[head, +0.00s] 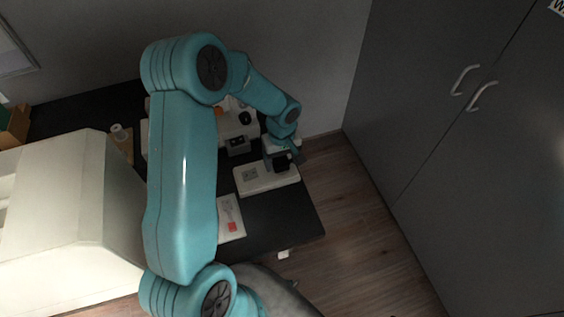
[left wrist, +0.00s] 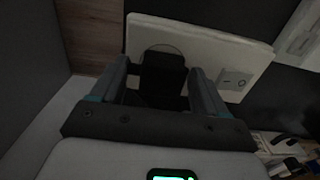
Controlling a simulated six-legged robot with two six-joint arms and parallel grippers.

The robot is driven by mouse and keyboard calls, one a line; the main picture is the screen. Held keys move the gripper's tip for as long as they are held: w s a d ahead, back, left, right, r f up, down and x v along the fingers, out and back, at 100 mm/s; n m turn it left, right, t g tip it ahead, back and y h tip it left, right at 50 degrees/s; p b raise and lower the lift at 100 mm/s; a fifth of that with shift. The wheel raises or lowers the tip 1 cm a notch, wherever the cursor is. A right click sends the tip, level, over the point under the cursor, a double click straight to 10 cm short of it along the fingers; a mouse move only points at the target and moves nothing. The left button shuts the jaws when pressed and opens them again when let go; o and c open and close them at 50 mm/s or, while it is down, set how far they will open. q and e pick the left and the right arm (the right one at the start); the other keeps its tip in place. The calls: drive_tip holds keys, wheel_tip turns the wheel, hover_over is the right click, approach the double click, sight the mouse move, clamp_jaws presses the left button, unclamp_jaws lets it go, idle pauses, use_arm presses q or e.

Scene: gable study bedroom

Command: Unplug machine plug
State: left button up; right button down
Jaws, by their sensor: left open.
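A white socket plate (head: 262,186) lies at the right end of the black tabletop. A black machine plug (head: 282,162) sits in its right part, and a switch (head: 249,175) is on its left part. My left gripper (head: 281,151) is over the plug, reaching down from above. In the left wrist view, the black plug (left wrist: 162,75) stands between the two open fingers of my left gripper (left wrist: 158,88), with a finger on each side. The socket plate (left wrist: 205,45) is behind it. I cannot tell whether the fingers touch the plug. My right gripper is not in view.
A large pale machine (head: 70,215) fills the left. A white card with a red mark (head: 231,220) lies near the table's front edge. Grey cabinets (head: 470,150) with handles stand at right, with wooden floor (head: 350,220) between. My left arm hides the table's middle.

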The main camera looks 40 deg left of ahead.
sight(281, 160)
use_arm(q)
drive_tip(key=shift+s, duration=0.1)
drive_tip(key=c, duration=1.3)
drive_tip(key=shift+r+p, duration=1.4)
drive_tip(key=shift+r, duration=1.6)
